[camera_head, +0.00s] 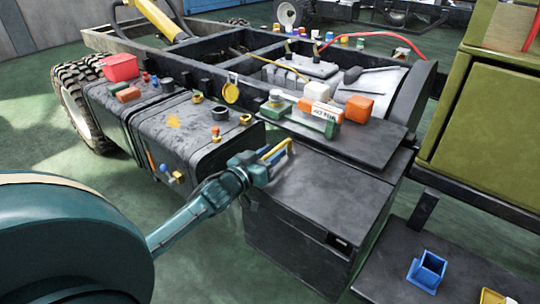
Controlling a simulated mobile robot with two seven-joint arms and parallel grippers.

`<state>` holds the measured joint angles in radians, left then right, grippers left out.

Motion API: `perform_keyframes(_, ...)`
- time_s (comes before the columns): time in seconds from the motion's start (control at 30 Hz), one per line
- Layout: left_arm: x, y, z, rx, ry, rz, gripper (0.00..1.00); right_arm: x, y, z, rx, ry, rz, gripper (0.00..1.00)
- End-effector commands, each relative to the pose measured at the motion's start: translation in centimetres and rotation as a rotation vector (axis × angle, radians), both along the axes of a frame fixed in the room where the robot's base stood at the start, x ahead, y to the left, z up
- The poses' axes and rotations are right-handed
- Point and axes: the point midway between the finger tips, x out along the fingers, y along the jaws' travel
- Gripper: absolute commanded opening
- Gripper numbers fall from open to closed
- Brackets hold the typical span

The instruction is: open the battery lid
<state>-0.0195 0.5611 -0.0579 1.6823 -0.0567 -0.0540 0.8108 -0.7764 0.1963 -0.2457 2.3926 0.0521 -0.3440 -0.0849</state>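The battery box (285,245) is a dark grey block in the middle, below the truck frame. Its flat lid (325,196) lies level on top and looks closed. A dark latch-like slot (338,243) shows on the front face near the right. A yellow bar-shaped handle (278,149) stands at the lid's far left corner. My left gripper (268,160) reaches in from the left, over the lid's left edge, right at the yellow handle. Its fingertips are small and partly hidden; I cannot tell whether they grip the handle. My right gripper is not in view.
A dark tank (180,135) with caps and small blocks stands left of the box. A dark shelf (345,145) with loose blocks lies just behind the lid. A green cab (485,130) is at the right. A blue holder (427,271) sits on a dark step (455,265) at lower right.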

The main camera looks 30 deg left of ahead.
Motion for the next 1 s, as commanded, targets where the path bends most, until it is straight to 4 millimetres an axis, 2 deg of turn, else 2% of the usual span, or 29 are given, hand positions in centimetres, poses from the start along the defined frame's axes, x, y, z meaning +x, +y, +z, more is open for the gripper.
perform_keyframes(0.23, 0.02, 0.00, -0.03, 0.000, 0.001, 0.000, 0.33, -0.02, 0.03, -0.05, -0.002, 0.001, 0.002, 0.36)
perform_keyframes(0.63, 0.00, -0.06, -0.04, -0.001, 0.001, -0.001, 0.00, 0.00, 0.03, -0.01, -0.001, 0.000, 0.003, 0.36)
perform_keyframes(1.0, -0.02, -0.14, -0.03, -0.002, 0.001, -0.002, 0.00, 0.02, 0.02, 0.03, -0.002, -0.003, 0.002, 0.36)
